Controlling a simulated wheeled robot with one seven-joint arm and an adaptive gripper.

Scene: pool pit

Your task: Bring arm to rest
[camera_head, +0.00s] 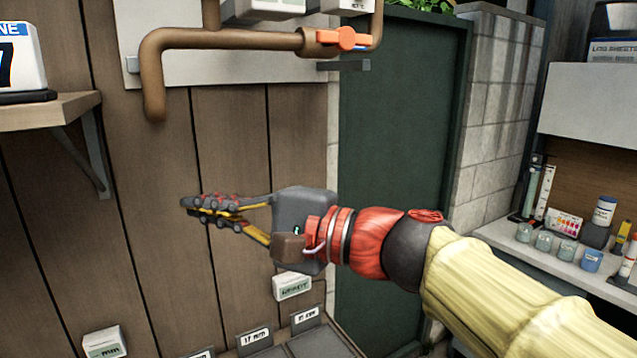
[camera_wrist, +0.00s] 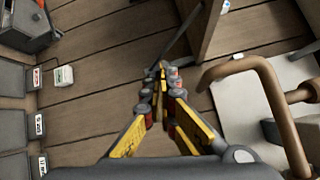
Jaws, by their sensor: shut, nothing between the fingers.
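My gripper (camera_head: 190,206) reaches out to the left in the head view, in front of the brown plank wall. Its grey and yellow fingers are together and hold nothing. In the wrist view the fingers of my gripper (camera_wrist: 162,72) come together at their tips, with nothing between them. My arm, in a pale yellow sleeve with red and dark joints, extends in from the lower right of the head view.
A brown pipe (camera_head: 215,41) with an orange valve handle (camera_head: 343,38) is above my gripper. A bracketed shelf (camera_head: 48,110) is at left, a dark green door (camera_head: 400,130) behind. Labelled bins (camera_head: 318,346) stand below. A counter (camera_head: 560,262) with jars is at right.

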